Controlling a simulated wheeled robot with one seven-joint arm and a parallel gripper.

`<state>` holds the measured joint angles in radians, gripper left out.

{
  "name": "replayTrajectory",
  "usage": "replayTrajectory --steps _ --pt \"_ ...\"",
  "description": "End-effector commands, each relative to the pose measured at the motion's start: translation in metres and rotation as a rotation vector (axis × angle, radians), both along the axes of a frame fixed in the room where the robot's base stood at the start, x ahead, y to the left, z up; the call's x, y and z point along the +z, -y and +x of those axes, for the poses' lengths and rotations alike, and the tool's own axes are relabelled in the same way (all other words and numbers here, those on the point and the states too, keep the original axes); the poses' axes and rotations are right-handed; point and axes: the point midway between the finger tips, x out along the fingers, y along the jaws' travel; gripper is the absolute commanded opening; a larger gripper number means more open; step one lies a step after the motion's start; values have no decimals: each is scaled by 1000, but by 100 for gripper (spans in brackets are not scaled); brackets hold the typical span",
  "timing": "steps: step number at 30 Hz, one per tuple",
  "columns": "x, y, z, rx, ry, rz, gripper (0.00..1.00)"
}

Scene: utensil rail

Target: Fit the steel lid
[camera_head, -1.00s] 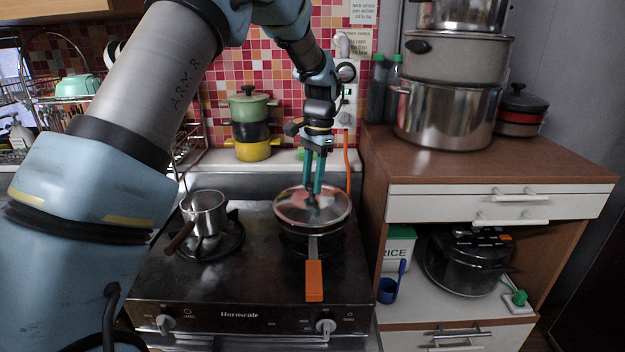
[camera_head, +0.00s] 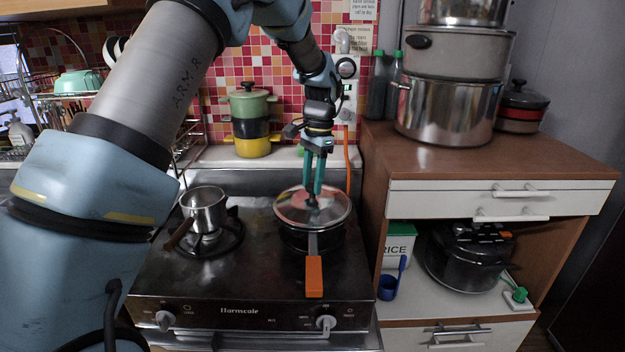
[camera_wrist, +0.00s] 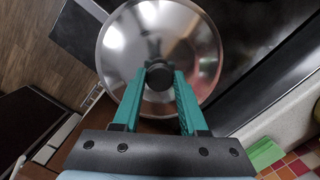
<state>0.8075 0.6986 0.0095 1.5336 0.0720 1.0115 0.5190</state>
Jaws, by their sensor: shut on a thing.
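The steel lid (camera_head: 296,208) is a round shiny disc with a dark knob. It is over the dark pan (camera_head: 300,240) with the orange-tipped handle (camera_head: 314,275), on the right burner of the stove. My gripper (camera_head: 313,198) comes down from above, its green fingers shut on the knob. In the wrist view the lid (camera_wrist: 140,45) fills the upper middle, and my gripper (camera_wrist: 160,76) has the dark knob between its fingertips. The lid looks nearly level and close to the pan's rim; I cannot tell whether it rests fully on it. The lid hides the pan's inside.
A small steel saucepan (camera_head: 204,208) stands on the left burner. A wooden cabinet (camera_head: 470,160) with stacked pots (camera_head: 450,110) is to the right. Stacked coloured pots (camera_head: 250,125) stand on the ledge behind. The stove's front middle (camera_head: 240,275) is clear.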

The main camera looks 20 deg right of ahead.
Motion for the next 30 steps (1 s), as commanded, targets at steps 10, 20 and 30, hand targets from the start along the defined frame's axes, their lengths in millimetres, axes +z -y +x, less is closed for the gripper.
replayTrajectory --steps 10,20,30 --pt "-7 0 0 0 0 -1 0" --pt "-7 0 0 0 0 0 77" --pt "-3 1 0 0 0 0 77"
